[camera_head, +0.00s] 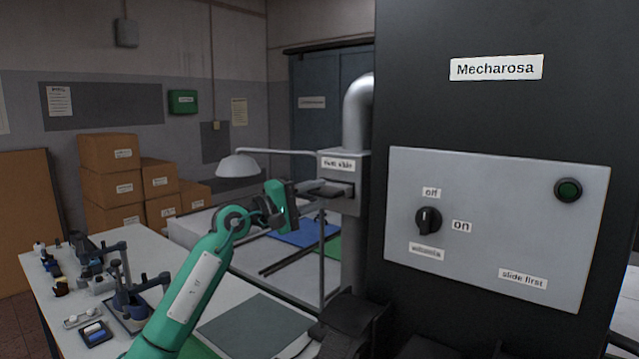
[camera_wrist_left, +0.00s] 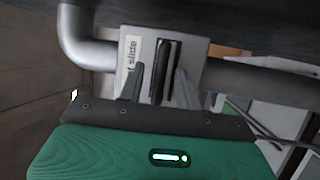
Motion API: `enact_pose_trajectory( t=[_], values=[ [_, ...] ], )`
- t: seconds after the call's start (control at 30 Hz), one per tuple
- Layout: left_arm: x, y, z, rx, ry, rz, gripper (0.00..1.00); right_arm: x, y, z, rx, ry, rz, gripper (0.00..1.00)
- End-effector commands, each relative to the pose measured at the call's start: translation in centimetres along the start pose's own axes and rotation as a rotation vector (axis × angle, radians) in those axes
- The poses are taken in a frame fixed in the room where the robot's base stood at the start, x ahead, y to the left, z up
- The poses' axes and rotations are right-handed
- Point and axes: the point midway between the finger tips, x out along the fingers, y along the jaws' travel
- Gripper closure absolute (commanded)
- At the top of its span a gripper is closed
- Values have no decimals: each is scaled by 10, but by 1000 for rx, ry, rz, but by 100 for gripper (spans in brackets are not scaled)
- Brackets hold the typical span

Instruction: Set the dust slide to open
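The dust slide box (camera_head: 343,168) is a grey housing on the grey duct, with a label reading "dust slide" and a dark slot on its front. In the left wrist view the box (camera_wrist_left: 196,62) fills the upper middle, and a dark upright slide plate (camera_wrist_left: 165,60) stands out of it. My left gripper (camera_head: 322,187) is close in front of the box. Its fingers (camera_wrist_left: 159,85) are apart, one on each side of the plate, with gaps showing. I cannot tell how deep the plate lies between them. My right gripper is not in view.
A black machine (camera_head: 430,100) marked "Mecharosa" stands at the right. A lamp (camera_head: 240,166) is behind my left gripper. Tools stand on the table (camera_head: 165,250) at left.

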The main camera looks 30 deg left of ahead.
Motion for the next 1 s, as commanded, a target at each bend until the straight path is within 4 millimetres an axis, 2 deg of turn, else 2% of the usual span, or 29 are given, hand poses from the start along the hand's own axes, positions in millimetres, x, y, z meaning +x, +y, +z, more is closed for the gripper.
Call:
enact_pose_trajectory(
  t=[0.13,0.47,0.63,0.87,1.0],
  values=[
    [10,2,0,0,0,1,66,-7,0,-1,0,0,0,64],
    [13,0,0,0,-1,0,66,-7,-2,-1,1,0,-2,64],
    [13,0,0,0,-1,0,99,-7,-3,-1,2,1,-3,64],
    [12,-1,0,0,-1,0,100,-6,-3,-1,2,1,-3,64],
    [3,-3,3,2,0,0,100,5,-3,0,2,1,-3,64]
  ],
)
